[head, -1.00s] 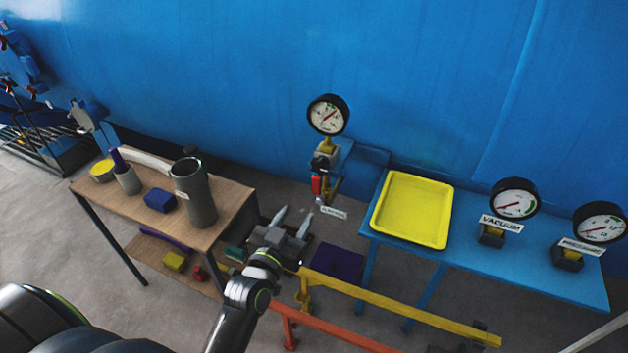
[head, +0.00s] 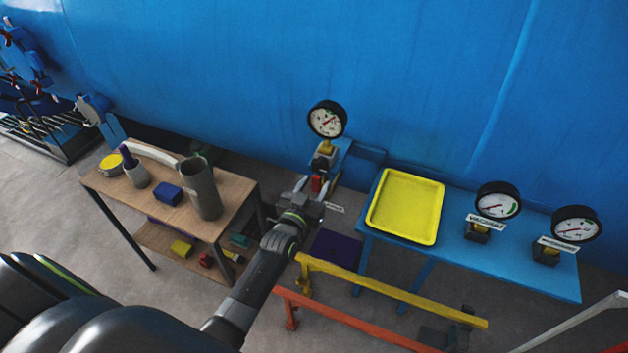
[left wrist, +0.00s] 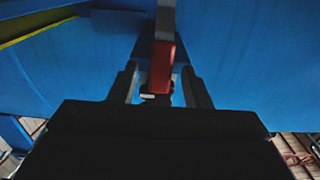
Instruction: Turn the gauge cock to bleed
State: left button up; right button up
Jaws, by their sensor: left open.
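The gauge cock has a red handle (head: 317,183) that hangs down below the round dial gauge (head: 326,119) on the blue wall. The red handle also shows in the left wrist view (left wrist: 162,66), upright in the middle. My left gripper (head: 317,184) is open, with one finger on each side of the handle. In the left wrist view its fingers (left wrist: 158,84) stand apart, with gaps to the handle. The lower end of the handle is partly hidden by the gripper body. My right gripper is not in view.
A blue bench (head: 515,267) on the right holds a yellow tray (head: 405,205) and two gauges. A wooden table (head: 232,207) with pots stands left. Yellow (head: 400,293) and red rails (head: 345,325) run in front. A small label (head: 334,207) is right of the gripper.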

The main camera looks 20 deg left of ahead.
pick_arm(q)
jog(key=shift+w, duration=0.2)
grip_shut()
dwell(0.3)
